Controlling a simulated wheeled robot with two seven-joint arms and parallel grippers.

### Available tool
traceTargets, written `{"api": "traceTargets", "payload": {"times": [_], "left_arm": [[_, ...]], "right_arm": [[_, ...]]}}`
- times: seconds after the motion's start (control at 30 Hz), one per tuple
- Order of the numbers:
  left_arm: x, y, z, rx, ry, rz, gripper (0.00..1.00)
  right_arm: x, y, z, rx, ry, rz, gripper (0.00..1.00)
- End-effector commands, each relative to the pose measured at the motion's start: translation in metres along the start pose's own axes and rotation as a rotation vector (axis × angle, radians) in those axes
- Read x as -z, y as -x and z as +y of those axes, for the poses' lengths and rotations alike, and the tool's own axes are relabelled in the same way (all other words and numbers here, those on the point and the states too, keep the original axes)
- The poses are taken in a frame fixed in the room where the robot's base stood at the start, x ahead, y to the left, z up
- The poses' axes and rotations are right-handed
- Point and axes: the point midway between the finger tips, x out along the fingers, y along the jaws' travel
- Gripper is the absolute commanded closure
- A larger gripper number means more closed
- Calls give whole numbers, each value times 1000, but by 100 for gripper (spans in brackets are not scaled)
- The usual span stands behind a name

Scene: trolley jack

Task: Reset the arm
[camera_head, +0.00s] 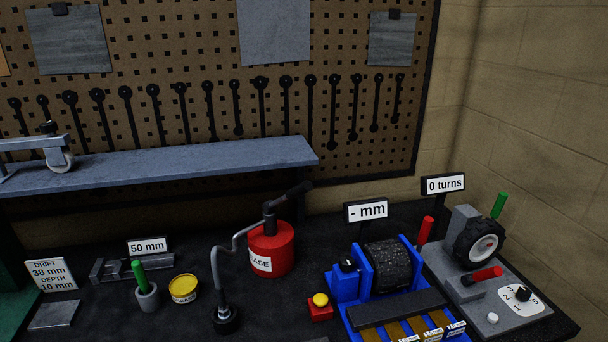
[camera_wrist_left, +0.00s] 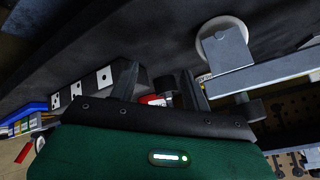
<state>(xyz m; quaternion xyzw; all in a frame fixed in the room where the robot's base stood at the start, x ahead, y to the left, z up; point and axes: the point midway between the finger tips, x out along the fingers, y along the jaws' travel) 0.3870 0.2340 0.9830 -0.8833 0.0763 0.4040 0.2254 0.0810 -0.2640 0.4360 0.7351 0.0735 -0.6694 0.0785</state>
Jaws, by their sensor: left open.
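In the head view a grey trolley jack (camera_head: 32,143) with a pale caster wheel stands at the left end of the grey shelf, cut off by the picture edge. In the wrist view a round pale wheel (camera_wrist_left: 222,36) on a grey bracket shows at the upper right, apparently part of that jack. My left gripper (camera_wrist_left: 160,88) shows in the wrist view with its two dark fingers apart, and no object is clearly held between them. It does not clearly show in the head view. My right gripper is in neither view.
The dark bench holds a red grease can (camera_head: 271,250), a yellow tin (camera_head: 184,289), a green-handled tool in a cup (camera_head: 147,297), a blue roller machine (camera_head: 349,286) and a grey wheel fixture (camera_head: 520,300). Much of the shelf's right part is bare.

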Motion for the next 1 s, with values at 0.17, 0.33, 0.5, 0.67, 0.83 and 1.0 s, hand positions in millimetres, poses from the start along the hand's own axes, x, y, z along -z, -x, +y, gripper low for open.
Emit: {"api": "traceTargets", "payload": {"times": [0.17,0.33,0.5,0.67,0.83,1.0], "left_arm": [[-58,21,30,-120,181,-213,52],[-100,44,55,-203,314,-392,52],[-119,-9,69,-201,300,-395,52],[-145,-57,87,-207,295,-410,52],[-191,-122,116,-215,289,-434,52],[-253,-186,150,-224,282,-460,52]], "right_arm": [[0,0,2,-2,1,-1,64],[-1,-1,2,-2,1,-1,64],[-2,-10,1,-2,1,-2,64],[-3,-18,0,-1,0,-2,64],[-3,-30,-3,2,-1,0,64],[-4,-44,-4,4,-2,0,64]]}}
